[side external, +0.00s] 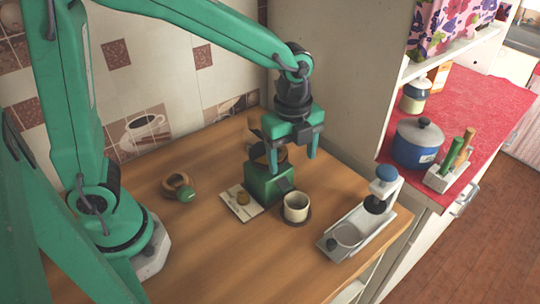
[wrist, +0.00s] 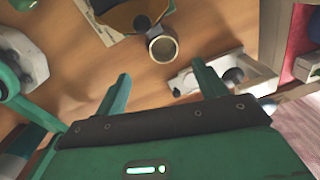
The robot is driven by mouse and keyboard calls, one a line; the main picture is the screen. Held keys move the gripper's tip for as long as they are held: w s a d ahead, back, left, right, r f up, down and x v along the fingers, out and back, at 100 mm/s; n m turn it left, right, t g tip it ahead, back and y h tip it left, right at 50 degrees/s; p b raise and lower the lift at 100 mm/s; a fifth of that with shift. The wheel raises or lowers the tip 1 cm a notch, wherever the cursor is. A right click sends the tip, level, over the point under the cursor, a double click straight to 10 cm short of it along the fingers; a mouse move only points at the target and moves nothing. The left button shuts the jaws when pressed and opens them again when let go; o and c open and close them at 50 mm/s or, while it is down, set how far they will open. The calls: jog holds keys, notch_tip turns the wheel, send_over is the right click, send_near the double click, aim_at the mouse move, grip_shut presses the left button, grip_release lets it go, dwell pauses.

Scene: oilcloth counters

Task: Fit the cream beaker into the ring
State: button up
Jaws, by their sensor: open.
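The green box (side external: 268,186) with a dark top stands close under my gripper. A pale card (side external: 240,204) with a small brown item lies left of it. A wooden ring with a green ball (side external: 180,188) lies further left. The front of the wooden counter is clear.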

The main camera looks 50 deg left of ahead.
jog(key=s+a+r+n+t, duration=0.2)
jog(key=s+a+r+n, duration=0.2)
jog(key=n, duration=0.6)
jog(key=s+a+r+n+t, duration=0.3)
jog(key=s+a+r+n, duration=0.2)
jog(key=s+a+n, duration=0.4)
jog(key=shift+n, duration=0.7)
